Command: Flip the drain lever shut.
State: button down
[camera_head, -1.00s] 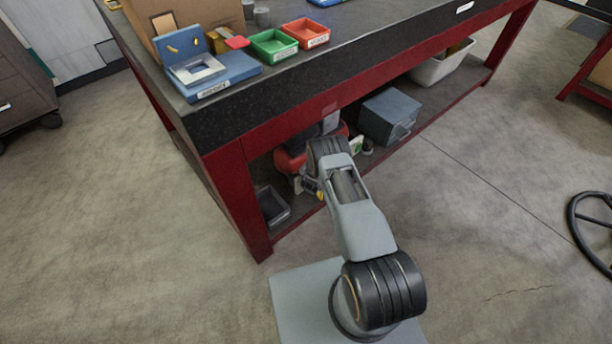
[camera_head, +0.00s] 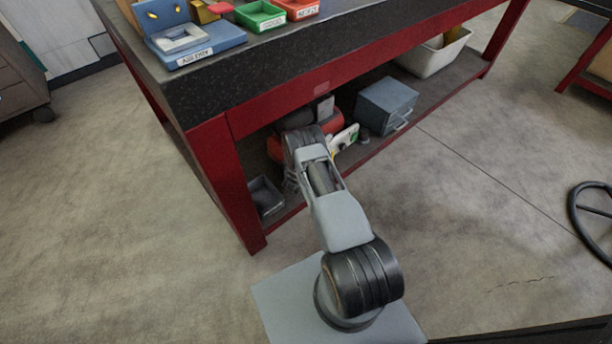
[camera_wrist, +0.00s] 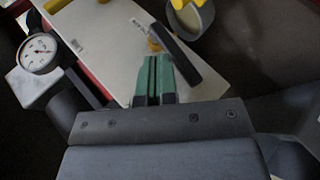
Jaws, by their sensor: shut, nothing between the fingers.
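In the wrist view, a dark bar that looks like the drain lever (camera_wrist: 173,53) lies diagonally over a white panel (camera_wrist: 110,35), beside a small brass fitting (camera_wrist: 153,45). I cannot tell its exact pivot. My gripper (camera_wrist: 155,59) has its green fingers pressed together and empty. The fingertips are just left of the bar's lower part and below the fitting; whether they touch the bar is unclear. In the head view, the red tank unit (camera_head: 333,122) sits on the bench's lower shelf, with my arm covering much of it and hiding the lever.
A round gauge (camera_wrist: 39,54) is at the wrist view's left, and a grey cup (camera_wrist: 190,20) at its top. On the shelf are a grey bin (camera_head: 266,196), a blue-grey box (camera_head: 386,104) and a white tub (camera_head: 435,55). The red bench frame (camera_head: 222,180) stands close left.

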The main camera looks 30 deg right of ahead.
jog(key=shift+w+d+f, duration=0.1)
jog(key=shift+d+f, duration=0.05)
jog(key=shift+d, duration=0.25)
jog(key=w+d+r+p+v, duration=0.1)
jog(key=p+v, duration=0.3)
jog(key=v, duration=0.8)
jog(key=shift+d+r+p, duration=0.35)
jog(key=shift+r, duration=0.3)
